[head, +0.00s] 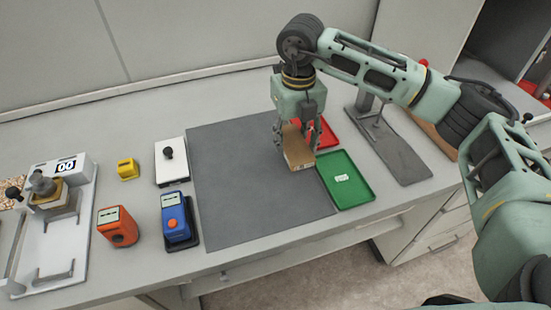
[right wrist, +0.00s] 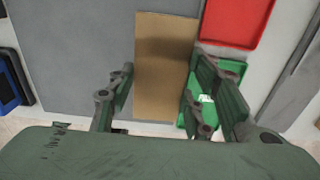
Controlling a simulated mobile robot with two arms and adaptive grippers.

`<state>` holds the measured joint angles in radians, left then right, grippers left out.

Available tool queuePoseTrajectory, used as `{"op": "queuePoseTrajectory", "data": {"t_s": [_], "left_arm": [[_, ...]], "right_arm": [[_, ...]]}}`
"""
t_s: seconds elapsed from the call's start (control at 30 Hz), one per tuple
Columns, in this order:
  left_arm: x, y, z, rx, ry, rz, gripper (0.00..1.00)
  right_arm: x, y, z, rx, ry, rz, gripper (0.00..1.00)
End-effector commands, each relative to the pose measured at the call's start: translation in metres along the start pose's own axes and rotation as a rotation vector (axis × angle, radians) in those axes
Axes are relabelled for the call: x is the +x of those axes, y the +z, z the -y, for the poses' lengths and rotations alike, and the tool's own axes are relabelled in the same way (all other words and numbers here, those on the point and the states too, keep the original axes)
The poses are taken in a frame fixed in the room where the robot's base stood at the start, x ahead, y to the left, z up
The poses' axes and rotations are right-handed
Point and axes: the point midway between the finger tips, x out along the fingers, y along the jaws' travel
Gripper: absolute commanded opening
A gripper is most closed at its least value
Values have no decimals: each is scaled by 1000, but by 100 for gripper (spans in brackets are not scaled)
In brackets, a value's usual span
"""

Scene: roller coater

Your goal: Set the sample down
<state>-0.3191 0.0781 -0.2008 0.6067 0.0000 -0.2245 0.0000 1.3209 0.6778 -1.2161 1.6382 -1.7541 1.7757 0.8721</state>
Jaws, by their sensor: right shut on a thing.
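The sample, a flat brown board (head: 297,150), is between the fingers of my right gripper (head: 297,138), which is shut on it. It is over the right edge of the dark grey mat (head: 240,170), beside the green tray (head: 363,197). Whether its lower edge touches the mat cannot be told. In the right wrist view the sample (right wrist: 166,60) reaches forward from between the fingers (right wrist: 160,95), over the grey mat (right wrist: 80,50). The green tray (right wrist: 192,122) is partly hidden behind the right finger. My left gripper is not in view.
A red tray (head: 325,134) lies behind the green one. A grey stand (head: 400,155) is to their right. Left of the mat are a blue device (head: 175,222), an orange device (head: 117,228), a yellow block (head: 127,168), a white plate with a black knob (head: 171,172) and a white machine (head: 60,235).

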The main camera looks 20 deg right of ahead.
Motion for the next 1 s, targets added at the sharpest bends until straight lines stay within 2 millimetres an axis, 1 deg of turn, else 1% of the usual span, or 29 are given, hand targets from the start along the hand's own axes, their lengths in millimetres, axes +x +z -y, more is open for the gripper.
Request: {"op": "queuePoseTrajectory", "data": {"t_s": [0.03, 0.1, 0.2, 0.33, 0.43, 0.5, 0.63, 0.8, 1.0], "left_arm": [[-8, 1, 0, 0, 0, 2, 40], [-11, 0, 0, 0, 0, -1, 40], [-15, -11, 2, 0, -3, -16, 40], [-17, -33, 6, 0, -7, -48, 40], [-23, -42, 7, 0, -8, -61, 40], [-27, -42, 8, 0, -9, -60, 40], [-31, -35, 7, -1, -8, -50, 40], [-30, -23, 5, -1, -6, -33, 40], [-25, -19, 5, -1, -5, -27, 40]], "right_arm": [[4, -4, -11, -5, -1, -3, 19], [11, -9, -23, -4, 1, -2, 19], [20, -13, -35, -1, 0, -1, 19], [27, -15, -41, 1, 0, 0, 19], [38, -16, -42, 2, -1, -4, 19], [49, -16, -41, 2, -1, -3, 19], [64, -15, -41, 1, -1, -1, 19], [67, -14, -41, 1, 0, 1, 19], [70, -15, -41, 1, 0, 1, 19]]}}
